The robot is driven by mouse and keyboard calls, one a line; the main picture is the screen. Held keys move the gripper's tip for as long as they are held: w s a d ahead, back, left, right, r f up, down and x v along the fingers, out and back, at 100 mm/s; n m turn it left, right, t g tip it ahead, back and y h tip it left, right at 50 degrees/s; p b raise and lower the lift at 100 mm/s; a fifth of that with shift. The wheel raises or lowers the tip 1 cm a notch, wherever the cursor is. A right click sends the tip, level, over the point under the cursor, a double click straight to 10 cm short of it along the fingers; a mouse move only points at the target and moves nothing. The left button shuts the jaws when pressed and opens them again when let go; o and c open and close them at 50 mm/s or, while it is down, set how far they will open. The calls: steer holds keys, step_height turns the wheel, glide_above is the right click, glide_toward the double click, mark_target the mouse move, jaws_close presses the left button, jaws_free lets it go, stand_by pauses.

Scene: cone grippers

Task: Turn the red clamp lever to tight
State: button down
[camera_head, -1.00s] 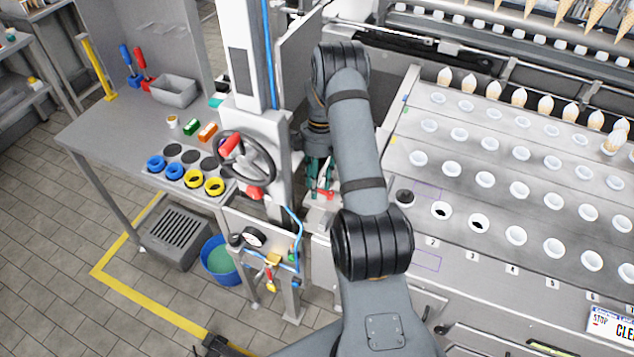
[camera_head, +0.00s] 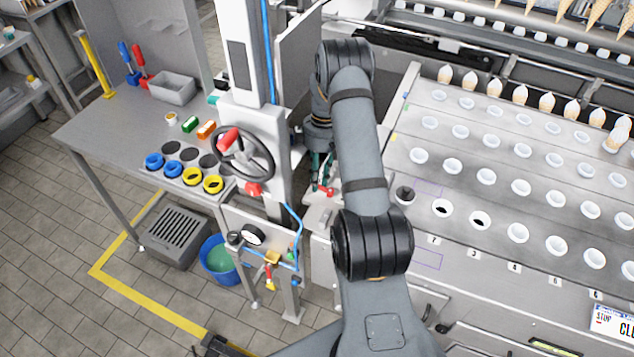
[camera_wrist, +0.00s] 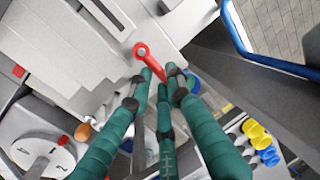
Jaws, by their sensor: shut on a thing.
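The red clamp lever (camera_wrist: 149,58) has a ring-shaped end on a grey metal block in the wrist view. Its arm runs down and right in between my fingertips. My gripper (camera_wrist: 160,88) has green segmented fingers with dark tips, closed around the lever's free end, which they partly hide. In the head view, the red lever (camera_head: 326,191) shows small beside the white column, and the green fingers of my gripper (camera_head: 319,168) are just above it, partly behind my arm. I cannot read any tight mark.
A black handwheel (camera_head: 244,157) with a red handle is on the white column, left of my gripper. A blue hose (camera_head: 293,222) hangs below it. The cone plate (camera_head: 505,140) with several white cups lies right. A round dial (camera_wrist: 43,152) is lower left in the wrist view.

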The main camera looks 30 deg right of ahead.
steer(key=c, duration=1.6)
jaws_free()
steer(key=shift+a, duration=0.1)
steer(key=shift+c, duration=0.2)
step_height(320, 180, up, 12)
steer(key=w+d, duration=0.1)
steer(key=d, duration=0.1)
steer(key=shift+w, duration=0.25)
steer(key=shift+a+f, duration=0.1)
steer(key=shift+f, duration=0.1)
